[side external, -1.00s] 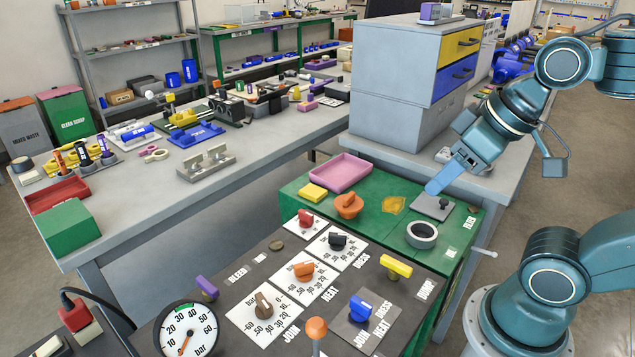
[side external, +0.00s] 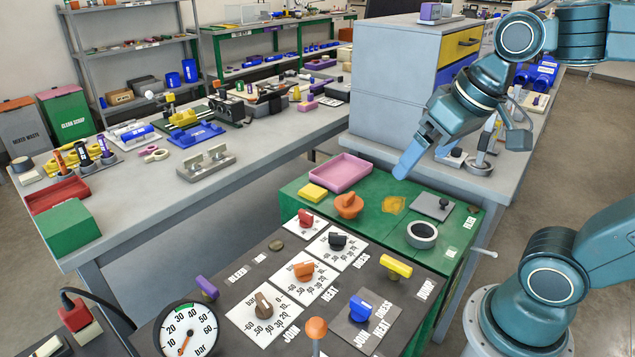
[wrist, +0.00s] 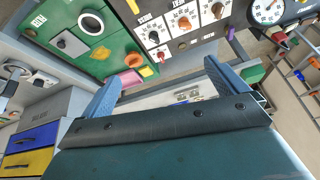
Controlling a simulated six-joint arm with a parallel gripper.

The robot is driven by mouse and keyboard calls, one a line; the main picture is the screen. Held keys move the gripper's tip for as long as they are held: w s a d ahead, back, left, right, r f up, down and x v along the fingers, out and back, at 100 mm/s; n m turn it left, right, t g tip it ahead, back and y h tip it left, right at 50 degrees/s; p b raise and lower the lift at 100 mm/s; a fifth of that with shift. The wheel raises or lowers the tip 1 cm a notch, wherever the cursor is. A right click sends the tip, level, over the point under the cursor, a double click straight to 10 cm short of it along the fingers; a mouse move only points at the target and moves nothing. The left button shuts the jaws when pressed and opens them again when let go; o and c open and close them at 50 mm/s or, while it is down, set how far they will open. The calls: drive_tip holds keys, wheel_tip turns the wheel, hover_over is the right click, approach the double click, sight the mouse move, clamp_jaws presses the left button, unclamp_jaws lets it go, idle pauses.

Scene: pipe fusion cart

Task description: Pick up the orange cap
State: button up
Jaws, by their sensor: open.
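The orange cap (side external: 349,205) sits on the green top of the cart (side external: 300,205), between a yellow block and a yellow-orange patch. It also shows in the wrist view (wrist: 133,60), small and beyond the fingers. My gripper (side external: 410,165) is open and empty, up and to the right of the cap in the side view, above the cart's far edge and apart from it.
A pink tray (side external: 341,172) and the yellow block (side external: 313,192) lie close to the cap. A dark control panel with several knobs is in front. A grey cabinet (side external: 395,90) stands behind.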

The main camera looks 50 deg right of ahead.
drive_tip(key=w+d+m+g, duration=0.1)
drive_tip(key=w+d+m, duration=0.25)
drive_tip(key=w, duration=0.45)
drive_tip(key=m+g, duration=0.4)
drive_tip(key=m, duration=0.8)
hover_over(349, 195)
wheel_tip(349, 195, down, 16)
drive_tip(key=shift+a+n, duration=0.1)
drive_tip(key=shift+n, duration=0.15)
drive_tip(key=shift+f, duration=4.25)
drive_tip(key=shift+f, duration=2.6)
